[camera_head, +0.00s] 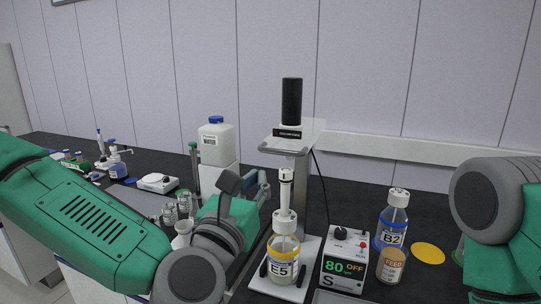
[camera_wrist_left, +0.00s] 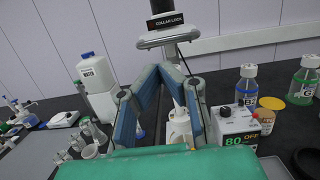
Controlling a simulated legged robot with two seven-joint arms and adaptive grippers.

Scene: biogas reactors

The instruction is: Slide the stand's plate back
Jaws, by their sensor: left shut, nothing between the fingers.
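The stand has a grey column (camera_head: 315,200), an upper head (camera_head: 288,145) with a black cylinder (camera_head: 291,100), and a white base plate (camera_head: 312,252). In the left wrist view the head's label (camera_wrist_left: 165,22) reads COLLAR LOCK. Bottle E5 (camera_head: 284,262), with a white neck piece, stands upright over the base plate, between dark strips. My left gripper (camera_head: 250,184) is shut and empty, left of the column and below the head. In the left wrist view its fingers (camera_wrist_left: 160,72) meet in front of the stand and partly hide the bottle. My right gripper is out of view.
A control box (camera_head: 345,262) showing 80 OFF stands right of the base plate. Bottle B2 (camera_head: 392,222), a FEED jar (camera_head: 391,265) and a yellow disc (camera_head: 428,253) are further right. A white jug (camera_head: 216,142) stands behind my left gripper.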

